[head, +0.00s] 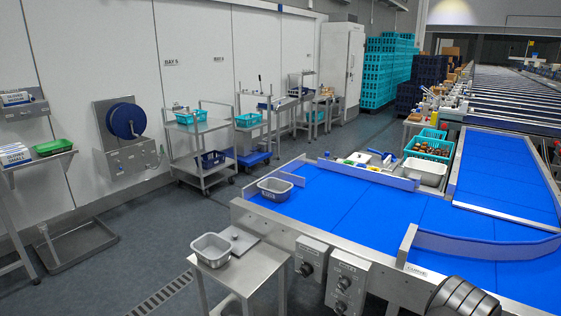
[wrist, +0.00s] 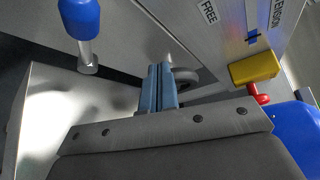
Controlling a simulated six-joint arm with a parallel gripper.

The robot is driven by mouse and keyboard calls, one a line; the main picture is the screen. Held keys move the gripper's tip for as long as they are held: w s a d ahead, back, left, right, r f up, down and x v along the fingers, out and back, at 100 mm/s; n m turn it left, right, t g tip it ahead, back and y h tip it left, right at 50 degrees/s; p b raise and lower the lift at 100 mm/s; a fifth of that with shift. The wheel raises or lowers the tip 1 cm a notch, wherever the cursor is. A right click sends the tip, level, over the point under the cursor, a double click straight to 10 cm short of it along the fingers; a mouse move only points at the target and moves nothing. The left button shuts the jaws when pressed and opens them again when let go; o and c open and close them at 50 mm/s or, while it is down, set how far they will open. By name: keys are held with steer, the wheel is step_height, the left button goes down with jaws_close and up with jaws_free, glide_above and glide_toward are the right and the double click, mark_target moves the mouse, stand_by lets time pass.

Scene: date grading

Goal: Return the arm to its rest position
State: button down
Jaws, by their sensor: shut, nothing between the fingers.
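My gripper (wrist: 158,88) shows in the wrist view, its two blue-grey fingers pressed together with nothing between them. The fingertips point away from the camera, over a gap beside a metal panel. In the head view the gripper itself is not visible; a dark rounded part of my arm shows at the lower right edge, in front of the blue conveyor belt (head: 345,208).
In the wrist view, a blue-handled item (wrist: 80,18), a metal panel (wrist: 215,45) marked FREE, a yellow block (wrist: 254,69) and a red knob (wrist: 258,94) surround the gripper. The head view shows a grey tub (head: 210,250) on a stand and another tub (head: 275,189) on the belt.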

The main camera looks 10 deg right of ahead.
steer(key=w+a+f+n+t+h, duration=0.1)
steer(key=w+a+f+n+h, duration=0.15)
steer(key=a+n+h, duration=0.8)
steer(key=s+d+r+m+g+y, duration=0.1)
steer(key=s+d+r+m+y, duration=0.15)
steer(key=d+m+y, duration=0.85)
steer(key=v, duration=1)
steer(key=shift+s+f, duration=0.25)
steer(key=shift+s, duration=0.05)
stand_by(2.0)
